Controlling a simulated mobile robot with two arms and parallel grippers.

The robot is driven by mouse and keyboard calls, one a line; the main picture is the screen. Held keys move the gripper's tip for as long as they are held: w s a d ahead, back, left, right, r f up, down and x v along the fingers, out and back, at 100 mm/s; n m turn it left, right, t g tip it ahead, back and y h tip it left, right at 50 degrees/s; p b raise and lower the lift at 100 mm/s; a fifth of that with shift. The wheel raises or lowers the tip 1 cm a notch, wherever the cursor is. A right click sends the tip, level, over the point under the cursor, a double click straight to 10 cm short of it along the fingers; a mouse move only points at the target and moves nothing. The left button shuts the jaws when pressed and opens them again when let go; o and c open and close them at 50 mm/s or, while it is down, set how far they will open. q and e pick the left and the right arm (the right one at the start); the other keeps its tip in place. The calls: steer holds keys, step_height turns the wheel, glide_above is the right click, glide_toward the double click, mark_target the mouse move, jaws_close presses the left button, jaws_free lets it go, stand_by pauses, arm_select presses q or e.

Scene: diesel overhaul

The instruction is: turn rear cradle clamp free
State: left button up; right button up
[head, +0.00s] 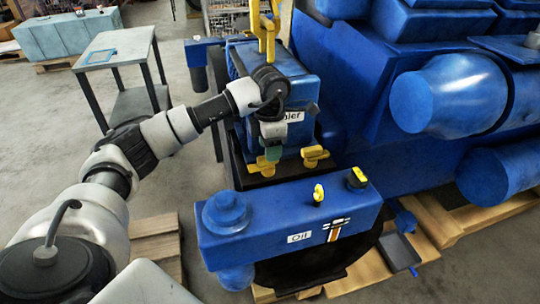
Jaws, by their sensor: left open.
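Two yellow cradle clamps show at the foot of the blue cooler box (300,95): a left one (264,167) and a right one (314,156). I cannot tell from their looks which is the rear one. My left gripper (272,153) points down in front of the box, directly above the left clamp. It is open, with its tips close to the clamp. Whether they touch it is hidden by the gripper itself. The gripper and wrist cover part of the box's label. My right gripper is out of view.
A blue oil unit (275,215) with yellow caps stands in front of the cooler. The big blue engine (440,95) fills the right side on wooden pallets (450,215). A yellow lifting hook (268,30) hangs at the box's top. A grey table (118,48) stands at left; floor between is free.

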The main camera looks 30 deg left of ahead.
arm_select(q)
step_height(320, 180, up, 8)
steer(key=b, duration=0.1)
steer(key=shift+f, duration=0.2)
stand_by(0.5)
